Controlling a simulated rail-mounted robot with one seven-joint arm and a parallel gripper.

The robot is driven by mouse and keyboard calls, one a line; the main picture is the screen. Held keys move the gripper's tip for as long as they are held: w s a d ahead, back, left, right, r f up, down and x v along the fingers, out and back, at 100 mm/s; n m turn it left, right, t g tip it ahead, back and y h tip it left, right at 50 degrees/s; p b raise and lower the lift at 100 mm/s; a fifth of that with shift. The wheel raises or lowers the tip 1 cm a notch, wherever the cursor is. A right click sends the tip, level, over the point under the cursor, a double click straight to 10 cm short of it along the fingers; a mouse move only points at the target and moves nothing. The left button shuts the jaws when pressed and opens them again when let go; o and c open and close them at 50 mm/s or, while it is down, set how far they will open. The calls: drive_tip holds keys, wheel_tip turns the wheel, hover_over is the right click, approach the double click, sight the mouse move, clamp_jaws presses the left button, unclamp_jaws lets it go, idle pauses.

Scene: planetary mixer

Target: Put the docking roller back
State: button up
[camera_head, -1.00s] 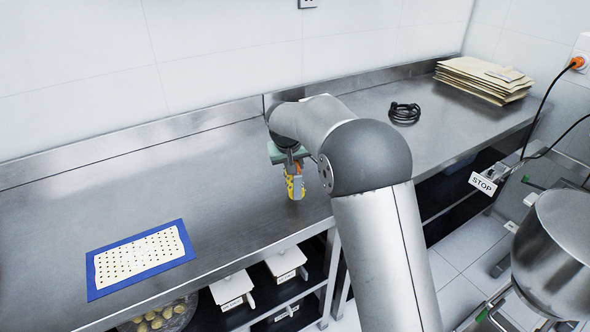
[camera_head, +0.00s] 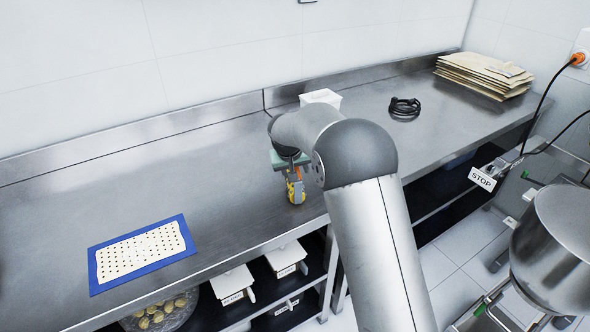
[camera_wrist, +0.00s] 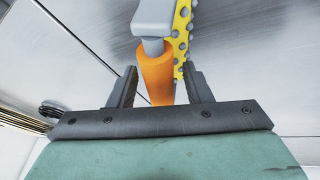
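The docking roller has a yellow, grey-studded drum (camera_wrist: 182,28), a grey frame and an orange handle (camera_wrist: 157,80). My gripper (camera_wrist: 160,82) has its two dark fingers on either side of the orange handle and holds the roller. In the head view my gripper (camera_head: 289,164) points down over the steel counter, near its front edge. The yellow drum (camera_head: 296,190) hangs below it. I cannot tell whether the drum touches the counter. The blue mat (camera_head: 94,282) lies to the left, with a pale dough sheet (camera_head: 140,252) full of holes on it.
A white box (camera_head: 322,97) stands on the steel counter (camera_head: 200,165) behind my arm. A black coiled cable (camera_head: 404,107) and stacked paper bags (camera_head: 484,75) lie to the right. White bins (camera_head: 232,285) sit below. The counter between mat and roller is clear.

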drive_tip(key=shift+r, duration=0.3)
drive_tip(key=b+v, duration=0.1)
drive_tip(key=v, duration=1.1)
drive_tip(key=shift+b, duration=0.4)
drive_tip(key=s+d+f+m+g, duration=0.1)
drive_tip(key=s+d+g, duration=0.1)
drive_tip(key=s+d, duration=0.9)
drive_tip(key=s+d+f+m+g, duration=0.15)
drive_tip(key=s+d, duration=0.55)
drive_tip(key=s, duration=0.8)
drive_tip(key=s+d+f, duration=0.1)
drive_tip(key=s+f, duration=0.1)
drive_tip(key=s, duration=0.4)
drive_tip(key=s+d+f+y, duration=0.1)
drive_tip(key=s+f, duration=0.2)
drive_tip(key=s, duration=0.3)
drive_tip(key=shift+d+g, duration=0.35)
